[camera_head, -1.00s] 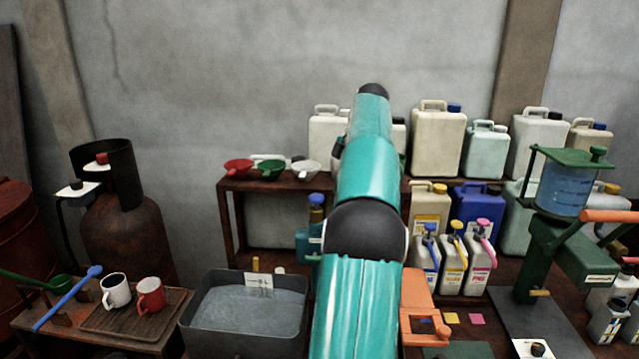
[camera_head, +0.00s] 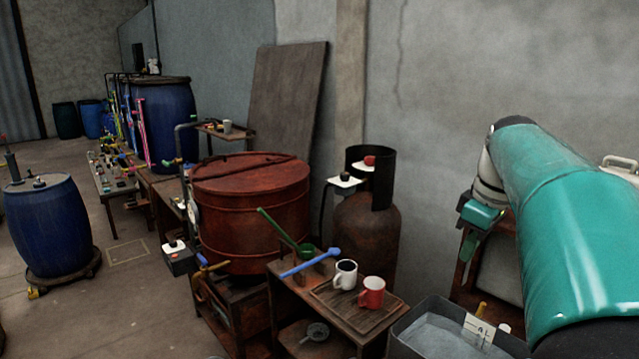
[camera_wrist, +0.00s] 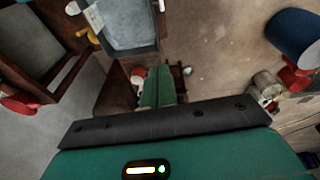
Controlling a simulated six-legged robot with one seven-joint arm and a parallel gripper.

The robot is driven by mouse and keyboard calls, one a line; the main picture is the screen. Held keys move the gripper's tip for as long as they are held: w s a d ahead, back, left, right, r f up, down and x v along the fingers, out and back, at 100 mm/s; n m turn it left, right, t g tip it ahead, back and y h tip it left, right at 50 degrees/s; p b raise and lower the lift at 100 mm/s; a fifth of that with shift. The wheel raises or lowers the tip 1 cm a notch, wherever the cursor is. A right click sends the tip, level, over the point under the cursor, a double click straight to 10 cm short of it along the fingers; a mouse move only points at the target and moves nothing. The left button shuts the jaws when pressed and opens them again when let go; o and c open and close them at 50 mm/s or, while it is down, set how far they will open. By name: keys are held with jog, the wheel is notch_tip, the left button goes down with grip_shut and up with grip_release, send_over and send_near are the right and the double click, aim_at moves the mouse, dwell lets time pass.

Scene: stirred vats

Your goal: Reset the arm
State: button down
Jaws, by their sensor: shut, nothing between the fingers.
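My teal arm reaches in from the right edge of the head view and bends down at its far end. My gripper (camera_head: 468,248) hangs below that bend, green and pointing down, beside the dark wooden shelf. In the wrist view its two green fingers (camera_wrist: 158,72) lie together with nothing between them. The fingertips are apart from the things around them as far as I can see.
Below and left of the gripper is a wooden bench with a white mug (camera_head: 345,275) and a red mug (camera_head: 371,293). A grey basin (camera_head: 402,345) is at the bottom. A rusty gas cylinder (camera_head: 368,235) and a red vat (camera_head: 250,215) stand left. Open floor lies far left.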

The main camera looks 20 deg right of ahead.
jog(key=s+a+f+m+t+h, duration=0.1)
jog(key=s+a+f, duration=0.1)
jog(key=a, duration=0.6)
jog(key=s+a+f+m, duration=0.1)
jog(key=s+a+f, duration=0.1)
jog(key=a, duration=0.6)
jog(key=s+a+f+m+t, duration=0.2)
jog(key=s+a+f+m, duration=0.1)
jog(key=s+a+f, duration=0.4)
jog(key=a+f, duration=0.2)
jog(key=a, duration=0.1)
jog(key=shift+s+a+y, duration=0.25)
jog(key=shift+a+y, duration=0.05)
jog(key=shift+a, duration=0.1)
jog(key=shift+d+f, duration=0.1)
